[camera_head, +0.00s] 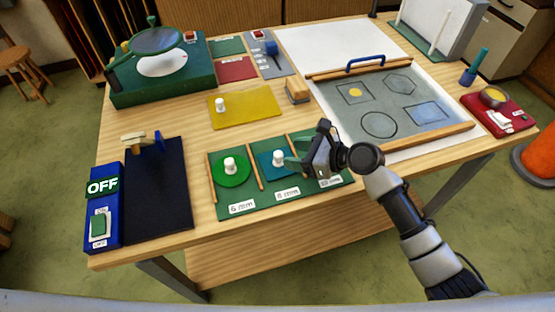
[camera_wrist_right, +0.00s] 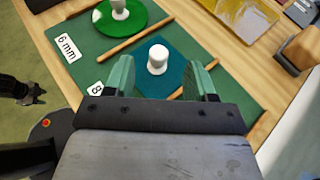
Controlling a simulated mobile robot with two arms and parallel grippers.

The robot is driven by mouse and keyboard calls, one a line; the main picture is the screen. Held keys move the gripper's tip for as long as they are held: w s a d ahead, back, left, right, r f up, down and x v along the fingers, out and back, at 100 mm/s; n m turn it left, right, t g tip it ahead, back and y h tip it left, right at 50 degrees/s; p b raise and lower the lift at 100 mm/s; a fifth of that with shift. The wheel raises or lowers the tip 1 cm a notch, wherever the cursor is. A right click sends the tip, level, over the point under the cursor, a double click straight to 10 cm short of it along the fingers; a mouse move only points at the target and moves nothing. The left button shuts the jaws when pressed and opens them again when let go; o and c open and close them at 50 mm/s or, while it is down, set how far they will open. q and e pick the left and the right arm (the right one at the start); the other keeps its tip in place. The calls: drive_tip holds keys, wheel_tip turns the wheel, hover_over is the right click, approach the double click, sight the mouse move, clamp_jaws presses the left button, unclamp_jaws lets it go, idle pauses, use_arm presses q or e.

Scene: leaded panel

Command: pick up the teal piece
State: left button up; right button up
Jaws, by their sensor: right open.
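My right gripper (camera_head: 297,152) is open and empty, reaching in from the right above the tray. Its two green fingers also show in the right wrist view (camera_wrist_right: 161,77), apart and not touching the knob. In the head view the gripper hides the tray's right slot.
A round green piece (camera_head: 231,172) with a knob lies in the slot to the left, behind a wooden divider. A yellow sheet (camera_head: 247,110) and a wooden block (camera_head: 298,91) lie behind the tray. The framed panel (camera_head: 390,108) lies to the right.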

sight(281, 155)
drive_tip(key=x, duration=0.6)
drive_tip(key=shift+s+d+f+p, duration=0.1)
drive_tip(key=shift+f+p, duration=0.2)
drive_tip(key=shift+p, duration=0.05)
drive_tip(key=shift+d, duration=0.1)
drive_tip(key=shift+c, duration=0.2)
drive_tip(key=c, duration=0.9)
